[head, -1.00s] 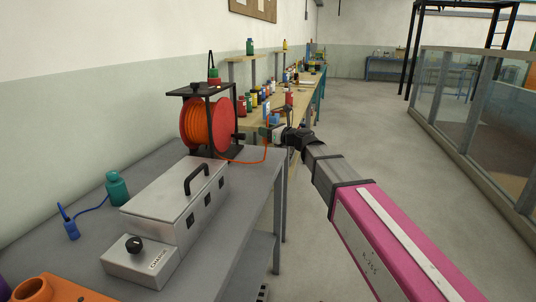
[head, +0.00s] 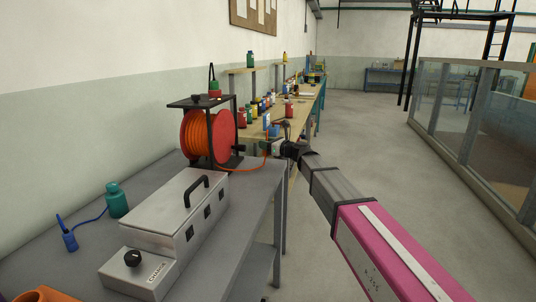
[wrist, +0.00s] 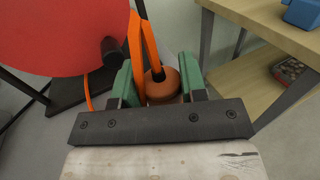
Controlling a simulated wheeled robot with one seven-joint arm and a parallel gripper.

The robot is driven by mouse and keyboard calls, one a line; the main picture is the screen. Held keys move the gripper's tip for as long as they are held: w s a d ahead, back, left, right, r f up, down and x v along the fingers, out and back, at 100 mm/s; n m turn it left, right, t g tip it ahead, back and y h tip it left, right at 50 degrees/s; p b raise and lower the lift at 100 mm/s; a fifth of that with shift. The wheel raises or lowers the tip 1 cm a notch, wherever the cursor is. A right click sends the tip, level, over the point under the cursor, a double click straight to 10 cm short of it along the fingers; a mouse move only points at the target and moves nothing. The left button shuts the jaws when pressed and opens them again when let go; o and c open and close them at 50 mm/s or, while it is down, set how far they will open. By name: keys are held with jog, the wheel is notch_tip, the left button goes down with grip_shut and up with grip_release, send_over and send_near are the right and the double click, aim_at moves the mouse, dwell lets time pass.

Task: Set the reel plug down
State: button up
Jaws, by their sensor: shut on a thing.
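The reel plug (wrist: 162,86) is a round orange-brown piece with a dark centre, joined to an orange cable. My gripper (wrist: 158,84) is shut on it, one green-padded finger on each side. In the head view my gripper (head: 267,147) is at the right end of the grey bench, just right of the cable reel (head: 208,134); the plug is too small to make out there. The orange cable (head: 240,170) runs from the reel up to my gripper. The red reel face (wrist: 65,35) fills the upper left of the wrist view. Whether the plug touches the bench cannot be told.
A metal charger box (head: 175,220) with a handle stands on the grey bench (head: 235,237). A wooden bench (head: 262,130) with several bottles stands beyond. A glass-walled flume (head: 470,120) is at right.

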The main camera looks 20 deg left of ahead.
jog(key=shift+w+d+f, duration=0.2)
jog(key=shift+w+f, duration=0.1)
jog(key=shift+w, duration=0.15)
jog(key=shift+f, duration=1.95)
jog(key=o, duration=1)
jog(key=shift+f, duration=0.1)
jog(key=shift+c, duration=0.2)
